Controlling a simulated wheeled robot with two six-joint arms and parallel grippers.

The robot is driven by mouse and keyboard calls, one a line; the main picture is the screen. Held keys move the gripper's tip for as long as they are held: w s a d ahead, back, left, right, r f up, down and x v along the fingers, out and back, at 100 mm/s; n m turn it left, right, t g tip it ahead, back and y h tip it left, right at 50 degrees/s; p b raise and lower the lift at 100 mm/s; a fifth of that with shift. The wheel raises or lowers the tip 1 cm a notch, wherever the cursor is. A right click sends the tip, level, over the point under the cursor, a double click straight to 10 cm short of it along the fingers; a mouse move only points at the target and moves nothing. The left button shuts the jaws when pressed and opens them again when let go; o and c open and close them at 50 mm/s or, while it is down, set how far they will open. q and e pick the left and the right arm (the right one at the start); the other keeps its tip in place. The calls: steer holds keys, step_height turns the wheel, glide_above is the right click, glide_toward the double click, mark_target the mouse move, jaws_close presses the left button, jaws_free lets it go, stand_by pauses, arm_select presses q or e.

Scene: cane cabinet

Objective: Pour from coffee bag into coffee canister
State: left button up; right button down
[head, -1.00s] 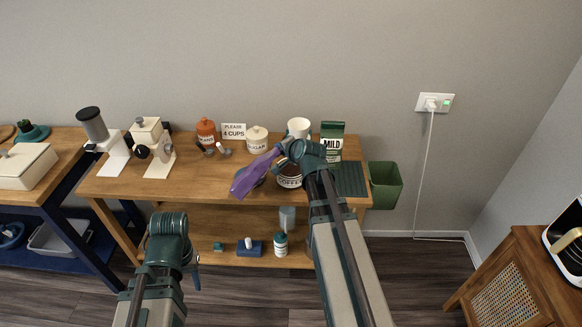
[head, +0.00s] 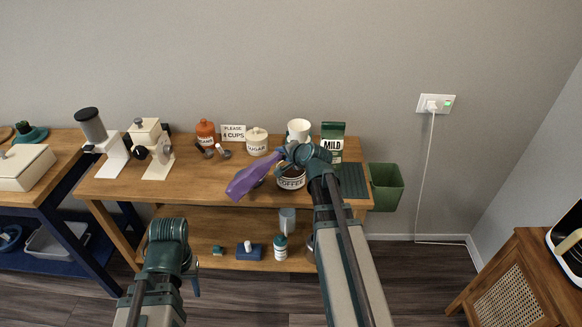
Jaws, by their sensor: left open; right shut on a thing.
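The purple coffee bag (head: 251,177) is held tilted above the wooden table, its lower end towards the left and its other end at my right gripper (head: 284,154). My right gripper is shut on the bag, its fingers mostly hidden by the wrist. The coffee canister (head: 291,183), white with a dark COFFEE label, stands on the table just right of and below the bag. My arm and gripper cover part of its top. My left gripper (head: 190,275) hangs low in front of the table, away from the bag and canister; its fingers are barely visible.
On the table (head: 205,187) stand a green MILD bag (head: 332,140), a white cup (head: 298,129), a sugar jar (head: 257,142), an orange jar (head: 205,132) and a grinder (head: 103,142). A green bin (head: 386,188) hangs at the right end. The table's left front is clear.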

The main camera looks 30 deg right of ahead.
steer(key=shift+d+f+m+y+b, duration=0.15)
steer(key=shift+f+m+y+b, duration=0.5)
steer(key=shift+f+b, duration=1.15)
